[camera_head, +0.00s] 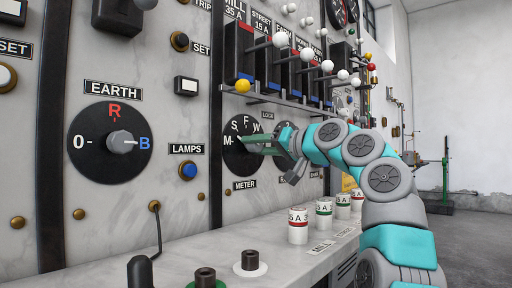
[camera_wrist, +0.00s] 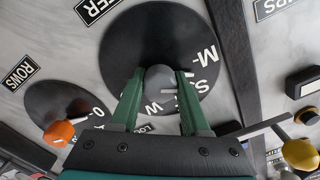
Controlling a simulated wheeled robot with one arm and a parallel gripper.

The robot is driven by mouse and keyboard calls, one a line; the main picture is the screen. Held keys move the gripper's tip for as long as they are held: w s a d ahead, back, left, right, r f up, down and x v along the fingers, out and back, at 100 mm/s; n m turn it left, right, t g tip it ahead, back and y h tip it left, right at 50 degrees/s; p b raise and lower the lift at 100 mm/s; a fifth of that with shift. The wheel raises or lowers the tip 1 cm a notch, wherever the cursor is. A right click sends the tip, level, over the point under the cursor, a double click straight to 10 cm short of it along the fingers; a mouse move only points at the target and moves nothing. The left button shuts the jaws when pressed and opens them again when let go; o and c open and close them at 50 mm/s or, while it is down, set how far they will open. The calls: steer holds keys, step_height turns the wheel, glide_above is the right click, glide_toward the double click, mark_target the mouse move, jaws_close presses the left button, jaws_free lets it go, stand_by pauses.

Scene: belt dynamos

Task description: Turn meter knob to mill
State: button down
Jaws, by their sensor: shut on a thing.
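The meter dial (camera_head: 232,158) is a black disc on the marble panel, with white letters M, S, F and W around its left and upper edge. The METER label (camera_head: 245,184) sits below it. My gripper (camera_head: 250,139) reaches the dial from the right, and its green fingers cover the knob in the head view. In the wrist view the grey meter knob (camera_wrist: 159,78) sits between the two green fingertips of my gripper (camera_wrist: 158,80), which are shut on it. The dial (camera_wrist: 145,40) fills the upper middle there.
The EARTH dial (camera_head: 92,155) and blue lamps button (camera_head: 188,170) are to the left. Switch levers with white ball ends (camera_head: 281,39) project above my arm. Labelled white cylinders (camera_head: 298,225) stand on the ledge below. An orange knob (camera_wrist: 59,133) is near the left finger.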

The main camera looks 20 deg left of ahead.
steer(key=shift+n+p, duration=0.3)
steer(key=shift+n, duration=1.6)
steer(key=shift+c, duration=1.9)
jaws_free()
steer(key=b+v, duration=0.1)
steer(key=v, duration=0.6)
steer(key=shift+s+d+b, duration=0.15)
steer(key=shift+d+b, duration=0.2)
steer(key=shift+b, duration=0.05)
